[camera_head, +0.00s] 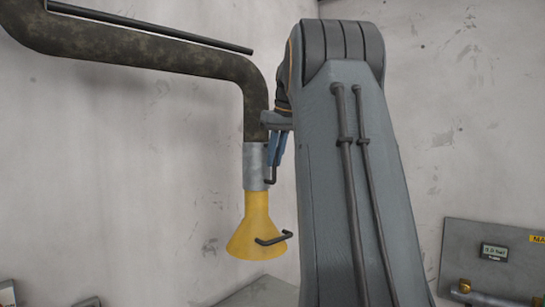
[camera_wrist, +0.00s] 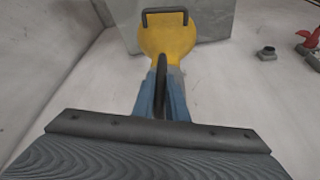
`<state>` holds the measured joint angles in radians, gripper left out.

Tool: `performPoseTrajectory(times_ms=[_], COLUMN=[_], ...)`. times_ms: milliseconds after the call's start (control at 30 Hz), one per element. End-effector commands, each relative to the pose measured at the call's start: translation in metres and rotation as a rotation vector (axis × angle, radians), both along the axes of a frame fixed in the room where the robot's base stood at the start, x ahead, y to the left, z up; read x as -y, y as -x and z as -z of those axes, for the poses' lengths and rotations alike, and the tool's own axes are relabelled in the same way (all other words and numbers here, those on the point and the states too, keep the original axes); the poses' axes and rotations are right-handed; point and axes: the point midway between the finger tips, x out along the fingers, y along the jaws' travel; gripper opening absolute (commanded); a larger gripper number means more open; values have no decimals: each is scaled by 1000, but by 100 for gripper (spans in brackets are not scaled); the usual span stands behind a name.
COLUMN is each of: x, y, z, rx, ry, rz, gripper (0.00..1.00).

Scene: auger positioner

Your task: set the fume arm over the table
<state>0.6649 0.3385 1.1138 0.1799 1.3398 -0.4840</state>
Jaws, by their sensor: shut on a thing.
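The fume arm (camera_head: 170,55) is a dark mottled pipe that bends down to a grey collar (camera_head: 256,165) and a yellow hood (camera_head: 254,228). The hood has a black handle (camera_head: 273,239) on its rim. My gripper (camera_head: 275,155) has blue fingers beside the collar, shut on a dark bar handle (camera_head: 270,181). In the wrist view the fingers (camera_wrist: 161,80) close around that bar, with the yellow hood (camera_wrist: 168,38) just beyond. A grey flat surface (camera_head: 262,292), perhaps the table, shows low in the head view, below the hood. My arm hides part of it.
A grey wall panel with a gauge (camera_head: 494,253) and pipe fittings is at the lower right. A dark rod (camera_head: 150,26) runs above the pipe. In the wrist view, a small grey fitting (camera_wrist: 266,53) and a red object (camera_wrist: 312,38) are at right. Pale floor lies around.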

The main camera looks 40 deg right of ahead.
Motion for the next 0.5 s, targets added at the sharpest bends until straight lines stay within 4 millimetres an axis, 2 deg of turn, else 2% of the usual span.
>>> performPoseTrajectory(times_ms=[333, 367, 400, 433, 500], x=[3, 3, 3, 3, 3], y=[2, 2, 2, 2, 2], z=[0, 0, 0, 0, 0], rx=[2, 2, 2, 2, 2], ry=[-4, -4, -4, -4, -3], rz=[6, 6, 6, 6, 6], gripper=[0, 18, 24, 29, 31])
